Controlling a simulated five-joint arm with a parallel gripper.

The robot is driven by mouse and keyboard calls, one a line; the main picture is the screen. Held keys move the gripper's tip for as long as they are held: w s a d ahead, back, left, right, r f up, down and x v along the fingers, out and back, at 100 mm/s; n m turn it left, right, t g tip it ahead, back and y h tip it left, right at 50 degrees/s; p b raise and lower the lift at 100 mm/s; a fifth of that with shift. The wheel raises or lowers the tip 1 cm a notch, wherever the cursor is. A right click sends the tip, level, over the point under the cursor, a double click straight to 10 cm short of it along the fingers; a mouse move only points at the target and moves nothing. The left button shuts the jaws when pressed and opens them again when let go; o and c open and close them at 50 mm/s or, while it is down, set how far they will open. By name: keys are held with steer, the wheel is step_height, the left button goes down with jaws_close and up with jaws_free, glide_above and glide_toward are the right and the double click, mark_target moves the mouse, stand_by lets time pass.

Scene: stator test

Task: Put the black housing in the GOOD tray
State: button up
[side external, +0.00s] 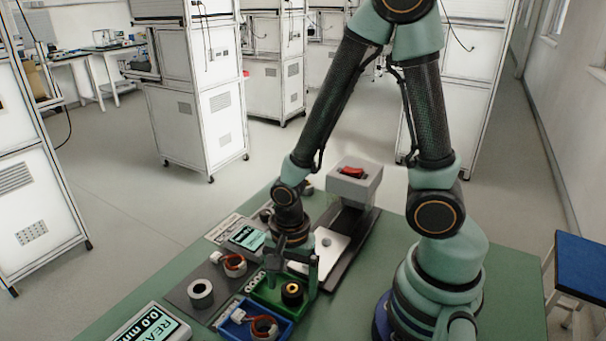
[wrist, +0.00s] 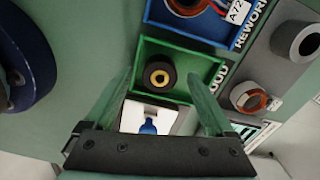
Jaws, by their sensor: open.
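The black housing, a short black cylinder with a gold centre (side external: 292,292), stands in the green tray (side external: 262,304). In the wrist view the housing (wrist: 160,76) lies on the tray floor, and the tray's label beside it (wrist: 217,76) reads in part "OOD". My gripper (side external: 293,277) is low over the green tray. In the wrist view its two green fingers (wrist: 161,80) are spread apart, with the housing seen in the gap between their tips. Nothing is held. I cannot tell the exact height of the tips over the tray floor.
A blue tray (side external: 287,333) marked REWORK, holding a wound part (side external: 264,327), adjoins the green tray. A grey ring (side external: 201,291) and another wound part (side external: 234,265) sit on a dark mat. A press-like station with a red top (side external: 353,171) stands behind.

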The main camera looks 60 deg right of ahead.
step_height(320, 180, up, 12)
stand_by(0.7)
stand_by(0.5)
steer(key=w+d+r+n+t, duration=0.2)
steer(key=r+n, duration=0.3)
steer(key=n, duration=0.3)
steer(key=w+d+r+n+t, duration=0.2)
steer(key=r+n+t, duration=0.1)
steer(key=r+n, duration=0.2)
steer(key=n, duration=0.2)
steer(key=shift+d+r+n+t, duration=0.2)
steer(key=shift+d+n+t, duration=0.1)
steer(key=shift+n, duration=0.1)
